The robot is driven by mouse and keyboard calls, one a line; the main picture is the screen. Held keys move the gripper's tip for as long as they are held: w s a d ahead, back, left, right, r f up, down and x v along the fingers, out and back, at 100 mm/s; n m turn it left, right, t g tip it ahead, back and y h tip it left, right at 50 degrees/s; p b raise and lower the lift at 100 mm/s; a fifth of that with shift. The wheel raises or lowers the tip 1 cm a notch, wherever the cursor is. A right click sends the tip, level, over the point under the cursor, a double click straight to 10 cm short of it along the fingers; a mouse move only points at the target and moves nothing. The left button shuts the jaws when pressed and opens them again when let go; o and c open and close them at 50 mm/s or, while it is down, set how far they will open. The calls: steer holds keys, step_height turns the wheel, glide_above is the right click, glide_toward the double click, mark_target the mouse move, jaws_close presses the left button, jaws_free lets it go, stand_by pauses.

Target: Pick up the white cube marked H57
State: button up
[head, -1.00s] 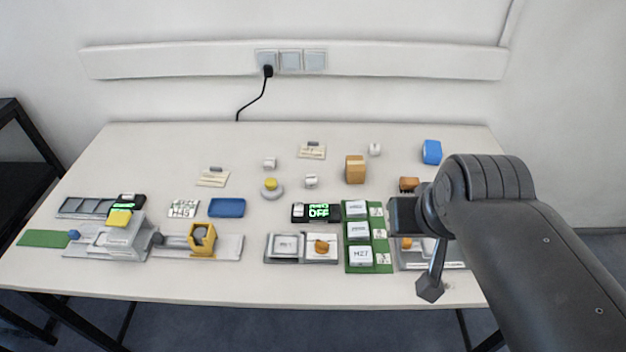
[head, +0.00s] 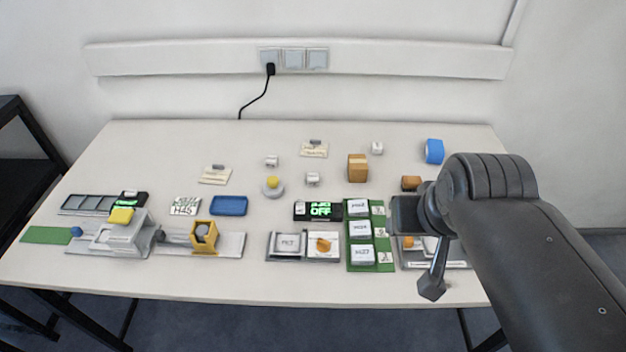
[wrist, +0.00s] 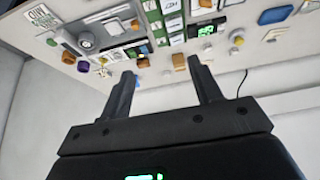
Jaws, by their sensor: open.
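Three small white cubes stand apart on the rear half of the table in the head view: a left one (head: 271,161), a middle one (head: 312,179) and a far right one (head: 377,148). Their marks are too small to read, so I cannot tell which is H57. Larger labelled white blocks (head: 361,254) sit on a green tray (head: 384,267); their lettering is unclear. My gripper (wrist: 160,70) is open and empty in the wrist view, its two fingers apart. In the head view it is at the table's right side, partly covering a grey tray there.
A tan block (head: 357,168) and a blue block (head: 434,151) stand at the back right. A yellow button (head: 272,183) is left of the middle cube. A display reading OFF (head: 318,211) and a grinding fixture (head: 122,235) are in front. The back left is clear.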

steer(key=n+g, duration=0.1)
glide_above(313, 177)
steer(key=s+d, duration=0.1)
steer(key=s, duration=0.2)
steer(key=f, duration=2.3)
steer(key=shift+w+f, duration=0.25)
steer(key=shift+f, duration=0.05)
steer(key=shift+a+x, duration=0.25)
steer(key=shift+x, duration=1.1)
steer(key=shift+a+x, duration=0.25)
steer(key=shift+x, duration=1.05)
steer(key=shift+w, duration=0.1)
steer(key=shift+c, duration=0.4)
steer(key=c, duration=1)
